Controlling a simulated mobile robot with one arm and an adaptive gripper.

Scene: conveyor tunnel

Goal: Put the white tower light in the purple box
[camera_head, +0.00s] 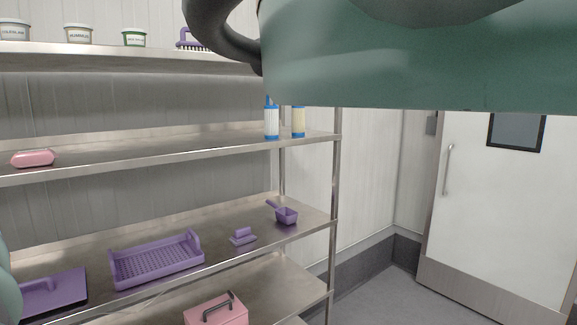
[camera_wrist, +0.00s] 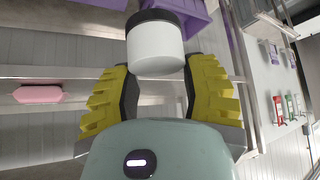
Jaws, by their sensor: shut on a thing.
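My gripper (camera_wrist: 159,82), with yellow ribbed fingers, is shut on the white tower light (camera_wrist: 156,48) in the wrist view. The light is a short white cylinder with a black end. Its far end overlaps a purple box-like container (camera_wrist: 192,10) at the top of that view, which is cut off by the frame edge. I cannot tell whether the light is inside, above or in front of it. In the head view neither my gripper nor the light shows; a large teal part of my arm covers the top right.
A steel rack holds a purple basket (camera_head: 157,262), a purple scoop (camera_head: 287,215), a pink case (camera_head: 33,158), white bottles (camera_head: 271,123) and a pink toolbox (camera_head: 216,312). A white door (camera_head: 495,190) stands at right, with clear floor before it. Coloured items hang on the wall at right in the wrist view.

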